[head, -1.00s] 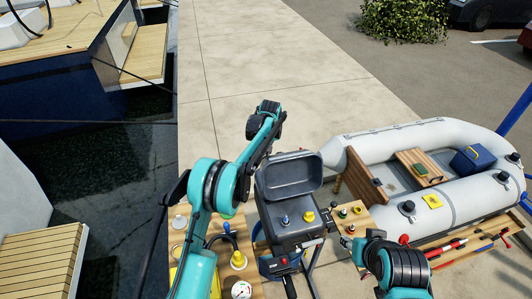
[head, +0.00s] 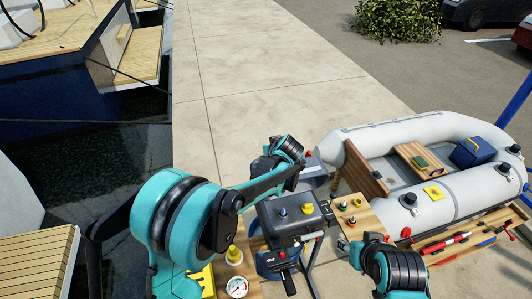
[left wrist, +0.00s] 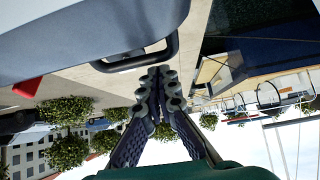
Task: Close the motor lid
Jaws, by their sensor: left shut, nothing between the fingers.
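In the left wrist view, the grey body at upper left, which looks like the lid (left wrist: 80,35), has a dark handle loop (left wrist: 140,56). My left gripper (left wrist: 156,76) is shut and empty, its tips close to this handle; contact is unclear. My right gripper (head: 350,246) is low, right of the motor; its fingers are too small to read.
A grey inflatable boat (head: 450,205) lies to the right. Wooden boards with small fittings flank the motor; a gauge (head: 237,287) is on the left one. The concrete quay (head: 260,70) beyond is clear. Dark water lies left, with a moored boat (head: 50,90).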

